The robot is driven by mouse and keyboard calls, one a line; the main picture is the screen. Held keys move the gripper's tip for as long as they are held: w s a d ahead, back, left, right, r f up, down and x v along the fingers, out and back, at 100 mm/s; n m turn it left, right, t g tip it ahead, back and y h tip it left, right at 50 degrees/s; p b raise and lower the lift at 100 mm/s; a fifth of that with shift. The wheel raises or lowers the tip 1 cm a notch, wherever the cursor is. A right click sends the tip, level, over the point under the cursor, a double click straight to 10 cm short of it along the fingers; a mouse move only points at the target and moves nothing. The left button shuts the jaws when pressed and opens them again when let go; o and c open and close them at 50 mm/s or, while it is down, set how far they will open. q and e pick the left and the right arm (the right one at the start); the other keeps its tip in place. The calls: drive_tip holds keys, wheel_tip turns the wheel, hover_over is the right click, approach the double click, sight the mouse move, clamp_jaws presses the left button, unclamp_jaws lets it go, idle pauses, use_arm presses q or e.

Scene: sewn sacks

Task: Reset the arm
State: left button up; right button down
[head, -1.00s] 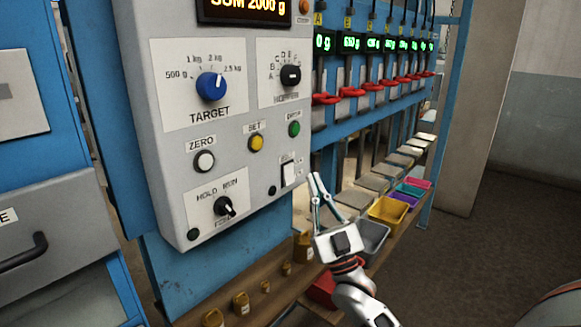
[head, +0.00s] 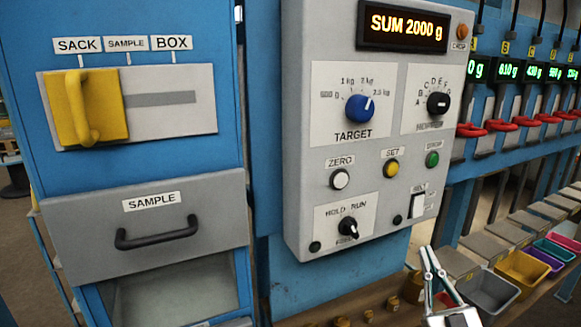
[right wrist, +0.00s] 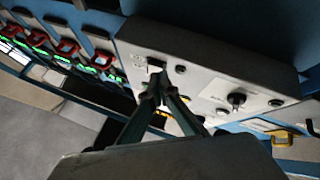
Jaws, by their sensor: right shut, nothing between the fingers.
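My right gripper (head: 429,252) is at the lower right of the head view. Its fingertips are together and nothing is between them. It sits just below the rocker switch (head: 418,205) at the lower right of the grey control panel (head: 300,140), apart from it in the picture. In the right wrist view the closed fingertips (right wrist: 158,90) point at the panel (right wrist: 205,60). Whether they touch it cannot be told there. The panel's display (head: 402,26) reads SUM 2000 g. My left gripper is not in view.
Left of the panel, a blue cabinet has a yellow slider (head: 88,108) under the SACK label and a grey SAMPLE drawer (head: 150,218). On the right are red-handled hoppers (head: 502,124) and coloured bins (head: 523,273). Several brass weights (head: 393,303) stand on a shelf below.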

drive_tip(key=s+a+f+g, duration=0.3)
drive_tip(key=s+f, duration=0.1)
drive_tip(key=f, duration=0.6)
drive_tip(key=s+a+f+g, duration=0.3)
drive_tip(key=s+f+g, duration=0.1)
drive_tip(key=f, duration=0.6)
drive_tip(key=s+a+f+g, duration=0.3)
drive_tip(key=s+a+f, duration=0.1)
drive_tip(key=f, duration=0.6)
drive_tip(key=s+a+f+g, duration=0.2)
drive_tip(key=s+f+g, duration=0.2)
drive_tip(key=s+f, duration=0.4)
drive_tip(key=shift+s+f, duration=0.15)
drive_tip(key=shift+s, duration=0.75)
